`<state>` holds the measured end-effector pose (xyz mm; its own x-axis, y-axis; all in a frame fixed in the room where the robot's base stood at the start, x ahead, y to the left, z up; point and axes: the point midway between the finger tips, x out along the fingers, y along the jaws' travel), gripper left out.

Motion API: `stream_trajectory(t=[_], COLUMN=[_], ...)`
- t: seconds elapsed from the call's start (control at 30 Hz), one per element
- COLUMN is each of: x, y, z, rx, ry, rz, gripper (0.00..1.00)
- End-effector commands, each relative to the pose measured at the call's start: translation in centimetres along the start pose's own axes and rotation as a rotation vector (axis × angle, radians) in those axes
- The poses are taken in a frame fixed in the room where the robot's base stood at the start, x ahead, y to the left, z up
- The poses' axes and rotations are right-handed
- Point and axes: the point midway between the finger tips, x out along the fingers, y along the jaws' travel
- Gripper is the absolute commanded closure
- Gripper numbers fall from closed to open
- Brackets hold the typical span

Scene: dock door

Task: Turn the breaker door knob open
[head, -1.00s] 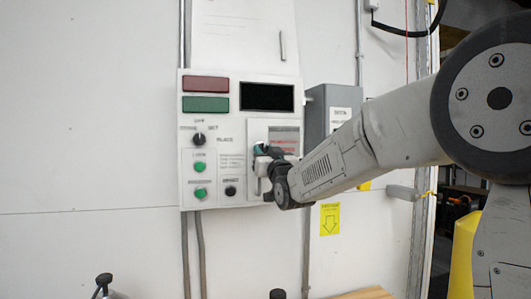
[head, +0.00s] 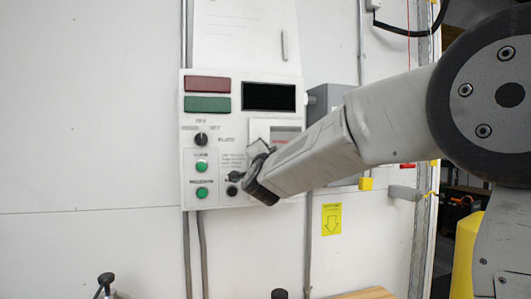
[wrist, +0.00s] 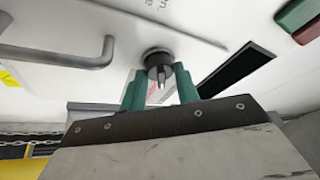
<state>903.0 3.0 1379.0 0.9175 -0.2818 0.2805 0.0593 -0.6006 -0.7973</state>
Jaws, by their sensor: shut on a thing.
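The breaker door knob (wrist: 157,62) is a dark round knob with a silver pointed tip, in the upper middle of the wrist view. My gripper (wrist: 160,80) has its two teal fingers on either side of the knob and is shut on it. In the head view my gripper (head: 250,170) is at the lower right of the control panel (head: 217,140), seen from behind and the side. The knob is hidden there by my gripper and wrist. Part of the pale breaker door (head: 259,131) shows above my wrist. I cannot tell whether it stands ajar.
A bent metal handle (wrist: 60,55) lies left of the knob in the wrist view. The panel carries a black selector (head: 201,139), green buttons (head: 201,167) and a dark display (head: 268,97). A grey box (head: 325,100) adjoins it on the right. The wall to the left is clear.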

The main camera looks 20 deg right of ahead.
Motion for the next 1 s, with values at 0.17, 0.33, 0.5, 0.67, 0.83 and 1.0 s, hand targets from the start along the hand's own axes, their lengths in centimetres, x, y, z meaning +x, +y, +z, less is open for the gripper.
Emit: stream_trajectory(t=[0.17, 0.33, 0.5, 0.67, 0.83, 1.0], x=[-0.03, -0.02, -0.01, -0.01, -0.01, -0.01], y=[-0.24, -0.25, -0.33, -0.33, -0.33, -0.32], z=[0.11, 0.1, 0.1, 0.11, 0.12, 0.11], rx=[0.144, 0.258, 0.344, 0.394, 0.421, 0.429], ry=[0.007, 0.015, 0.02, 0.023, 0.025, 0.025], rz=[0.06, 0.11, 0.146, 0.169, 0.18, 0.184], gripper=[0.92, 0.92, 0.92, 0.92, 0.92, 0.92])
